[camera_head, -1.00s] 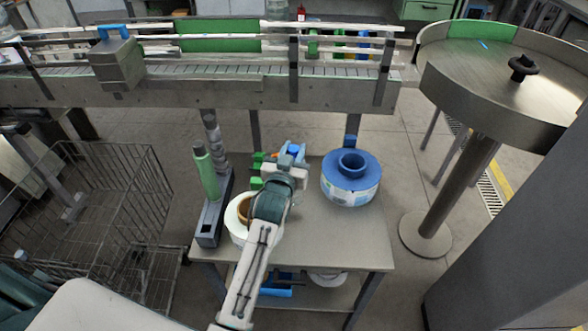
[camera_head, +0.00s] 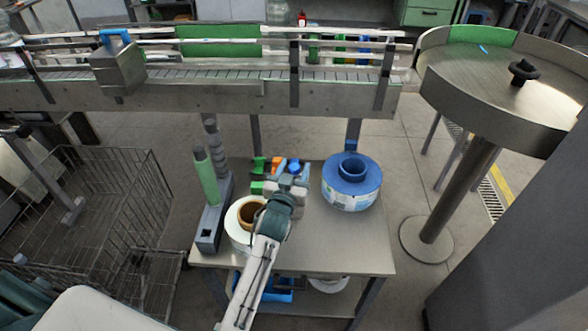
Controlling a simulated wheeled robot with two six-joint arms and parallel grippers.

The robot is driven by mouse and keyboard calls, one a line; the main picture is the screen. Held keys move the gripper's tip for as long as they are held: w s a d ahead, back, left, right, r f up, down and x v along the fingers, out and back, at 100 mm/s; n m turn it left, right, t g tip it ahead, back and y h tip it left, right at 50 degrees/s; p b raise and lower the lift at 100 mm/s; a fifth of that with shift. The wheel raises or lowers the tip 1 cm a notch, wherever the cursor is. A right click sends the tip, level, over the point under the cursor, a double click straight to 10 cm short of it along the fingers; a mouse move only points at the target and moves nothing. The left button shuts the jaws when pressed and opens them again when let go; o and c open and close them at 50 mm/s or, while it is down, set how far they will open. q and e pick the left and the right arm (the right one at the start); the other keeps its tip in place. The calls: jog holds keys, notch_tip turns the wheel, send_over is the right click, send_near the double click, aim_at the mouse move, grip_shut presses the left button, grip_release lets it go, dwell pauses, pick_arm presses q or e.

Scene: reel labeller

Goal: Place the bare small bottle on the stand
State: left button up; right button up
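My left gripper (camera_head: 288,182) is over the middle of the small table, just right of the white roll; its fingers blend with the items there, so its opening and any hold cannot be told. Small green (camera_head: 258,166), orange (camera_head: 276,164) and blue (camera_head: 294,167) pieces show just beyond it. I cannot make out the bare small bottle for certain, nor which thing is the stand. A long grey fixture (camera_head: 209,228) with a tilted green cylinder (camera_head: 207,180) is at the table's left edge. My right gripper is not in view.
A white roll with a brown core (camera_head: 236,226) lies partly behind my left arm. A blue reel (camera_head: 350,183) sits at the table's right. The table's front right (camera_head: 345,245) is clear. A conveyor (camera_head: 200,91) runs behind; a wire cart (camera_head: 95,215) is left, a round metal table (camera_head: 500,75) right.

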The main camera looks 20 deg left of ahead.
pick_arm(q)
jog(key=shift+r, duration=0.1)
jog(key=s+d, duration=0.1)
jog(key=s, duration=1.1)
